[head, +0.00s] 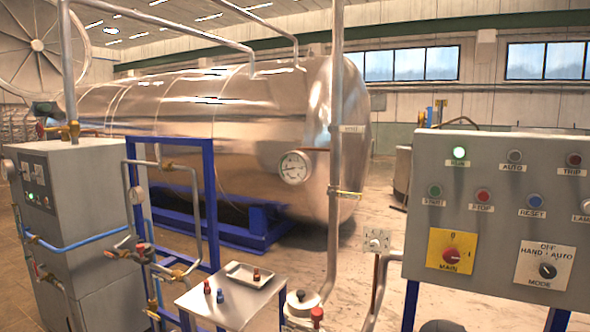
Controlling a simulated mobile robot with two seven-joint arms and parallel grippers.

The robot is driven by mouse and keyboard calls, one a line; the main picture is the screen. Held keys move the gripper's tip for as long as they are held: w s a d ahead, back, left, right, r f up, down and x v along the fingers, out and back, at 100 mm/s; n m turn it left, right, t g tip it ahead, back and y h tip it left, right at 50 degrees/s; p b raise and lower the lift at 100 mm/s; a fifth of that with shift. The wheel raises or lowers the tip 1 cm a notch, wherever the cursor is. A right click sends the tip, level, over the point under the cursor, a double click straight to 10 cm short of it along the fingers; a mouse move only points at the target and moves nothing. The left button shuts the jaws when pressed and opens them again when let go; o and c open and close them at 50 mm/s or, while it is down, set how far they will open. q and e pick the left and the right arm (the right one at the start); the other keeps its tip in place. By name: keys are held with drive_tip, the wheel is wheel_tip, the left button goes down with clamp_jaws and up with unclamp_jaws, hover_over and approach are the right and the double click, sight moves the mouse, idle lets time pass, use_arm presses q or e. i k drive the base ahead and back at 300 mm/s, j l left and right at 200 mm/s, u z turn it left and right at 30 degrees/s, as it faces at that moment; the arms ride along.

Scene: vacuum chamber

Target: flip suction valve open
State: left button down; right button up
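Several valves show, and I cannot tell for certain which one is the suction valve. A yellow lever handle (346,194) sits on the tall grey vertical pipe (336,90) in front of the tank's rounded end, lying roughly level across the pipe. A group of brass valve fittings (170,273) sits on the pipework at the lower left, beside the blue frame. Their handle positions are too small to read. Neither of my grippers is in view.
A large shiny tank (240,130) with a round gauge (294,167) fills the middle. A grey control panel (500,190) stands at right, its green lamp lit. A grey cabinet (85,200) stands at left. A small table (235,310) holds a tray (249,274) and small bottles.

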sight(340, 194)
drive_tip(key=i+j+u, duration=0.25)
drive_tip(key=j, duration=0.25)
drive_tip(key=i+j+u, duration=0.2)
drive_tip(key=i+j, duration=0.25)
